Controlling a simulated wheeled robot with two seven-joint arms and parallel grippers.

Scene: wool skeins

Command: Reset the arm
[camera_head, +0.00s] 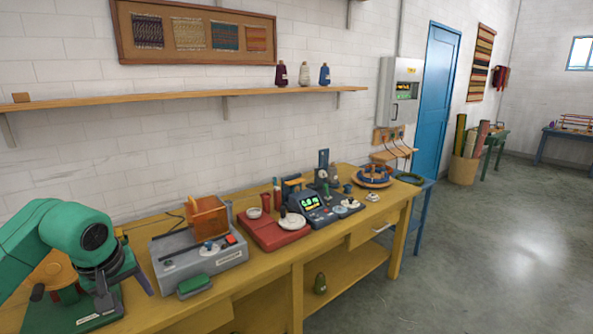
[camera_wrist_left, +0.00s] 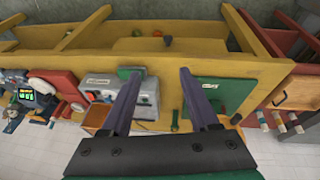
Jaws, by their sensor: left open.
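My green left arm comes in from the left in the head view, and its gripper (camera_head: 143,281) hangs over the near left end of the yellow workbench (camera_head: 275,256). In the left wrist view the two dark purple fingers of the left gripper (camera_wrist_left: 158,76) are spread apart with nothing between them. The grey machine (camera_wrist_left: 147,98) lies behind and beside one finger, and a green-based device (camera_wrist_left: 232,92) beside the other. I cannot tell how high the fingers are above the bench. My right gripper is in neither view.
On the bench stand the grey machine with an orange wooden box (camera_head: 207,217), a green block (camera_head: 194,285), a red scale-like device (camera_head: 266,230), a console with a lit display (camera_head: 311,203) and a round wooden piece (camera_head: 371,177). A wall shelf (camera_head: 180,97) runs above. The floor at right is clear.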

